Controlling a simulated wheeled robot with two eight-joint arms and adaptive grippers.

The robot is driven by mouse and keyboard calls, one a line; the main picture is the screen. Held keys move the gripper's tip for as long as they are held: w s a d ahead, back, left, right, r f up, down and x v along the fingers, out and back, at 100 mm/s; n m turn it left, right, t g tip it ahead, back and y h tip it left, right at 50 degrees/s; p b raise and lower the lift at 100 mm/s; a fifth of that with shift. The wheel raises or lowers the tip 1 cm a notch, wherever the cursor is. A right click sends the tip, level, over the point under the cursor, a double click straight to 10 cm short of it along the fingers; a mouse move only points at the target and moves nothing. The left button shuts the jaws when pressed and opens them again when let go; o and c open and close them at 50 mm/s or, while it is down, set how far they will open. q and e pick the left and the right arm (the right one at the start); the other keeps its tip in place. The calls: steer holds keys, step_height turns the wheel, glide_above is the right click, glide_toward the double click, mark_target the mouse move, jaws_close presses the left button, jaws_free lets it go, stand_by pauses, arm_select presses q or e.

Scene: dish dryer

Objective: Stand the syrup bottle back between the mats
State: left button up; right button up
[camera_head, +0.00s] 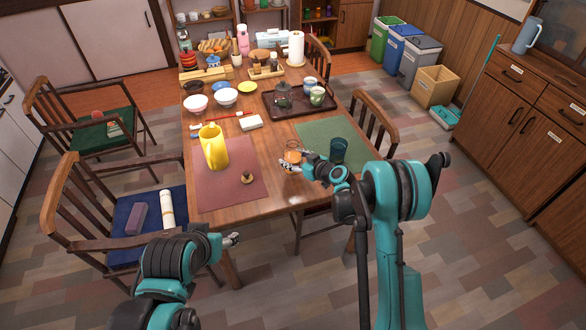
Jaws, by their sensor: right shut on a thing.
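A small amber bottle, which I take to be the syrup bottle (292,152), is at the strip of bare wood between the dark red mat (225,192) on the left and the green mat (318,128) on the right. My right gripper (290,167) is shut on it and hides part of its lower half. It looks upright; I cannot tell whether its base touches the table. My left gripper (234,239) is away from the bottle, low near the front edge of the table; its fingers are too small to read.
A yellow pitcher (214,147) and a small brown object (247,177) are on the red mat. A dark blue cup (338,150) stands on the green mat close to my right gripper. A dark tray (272,110) with a teapot and cups lies behind. Chairs flank the table.

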step_height(320, 180, down, 4)
steer(key=shift+f+b, duration=0.1)
steer(key=shift+b, duration=1)
steer(key=o, duration=1.6)
